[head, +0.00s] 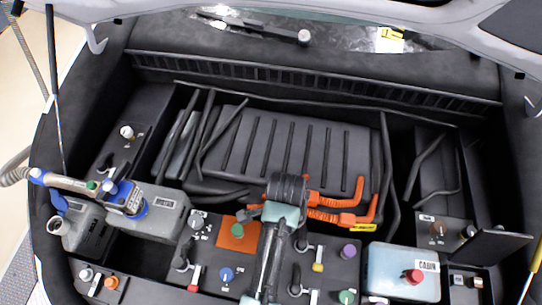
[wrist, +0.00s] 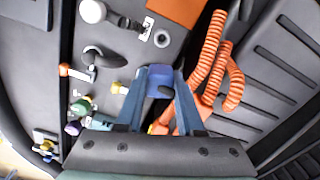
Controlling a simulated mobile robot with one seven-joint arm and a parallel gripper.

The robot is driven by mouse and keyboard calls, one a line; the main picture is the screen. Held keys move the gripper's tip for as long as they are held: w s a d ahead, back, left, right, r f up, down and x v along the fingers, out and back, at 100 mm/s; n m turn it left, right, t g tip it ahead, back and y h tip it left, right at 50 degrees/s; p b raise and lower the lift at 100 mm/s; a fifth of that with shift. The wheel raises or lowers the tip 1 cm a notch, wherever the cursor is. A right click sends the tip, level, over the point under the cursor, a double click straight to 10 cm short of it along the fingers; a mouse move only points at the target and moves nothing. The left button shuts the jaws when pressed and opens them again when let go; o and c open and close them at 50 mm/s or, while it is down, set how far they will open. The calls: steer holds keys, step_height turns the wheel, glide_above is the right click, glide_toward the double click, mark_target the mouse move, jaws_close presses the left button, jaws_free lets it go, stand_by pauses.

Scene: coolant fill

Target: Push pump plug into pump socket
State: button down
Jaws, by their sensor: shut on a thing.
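In the wrist view, my gripper (wrist: 160,80) has its two blue fingers closed on a small blue block with a dark part, which I take to be the pump plug (wrist: 160,77). Orange ribbed cable (wrist: 212,60) loops to the right of the fingers. In the head view, my wrist and arm come up from the bottom edge and hide the fingertips and the held plug. The orange cables (head: 340,200) lie just right of my wrist, with a yellow tag on them. I cannot make out the pump socket; it may be hidden beneath my gripper.
Black panels with knobs and levers surround my arm, among them a purple knob (head: 348,252) and an orange plate (head: 237,236). A pale coolant tank (head: 402,270) with a red cap stands at right. A grey reservoir (head: 150,212) with a nozzle is at left. A ribbed black cover (head: 290,147) lies behind.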

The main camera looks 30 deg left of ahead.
steer(key=m, duration=0.1)
steer(key=s+a+m+p, duration=0.1)
steer(key=a+m, duration=0.1)
steer(key=shift+s+a+f+m, duration=0.1)
steer(key=shift+s+f+m, duration=0.1)
steer(key=shift+f+m, duration=0.1)
steer(key=shift+p, duration=0.55)
step_height(320, 180, down, 6)
steer(key=b, duration=0.4)
steer(key=shift+r, duration=0.15)
steer(key=shift+p, duration=0.45)
stand_by(1.6)
steer(key=shift+f+b, duration=1)
steer(key=shift+f, duration=0.35)
steer(key=shift+r, duration=0.25)
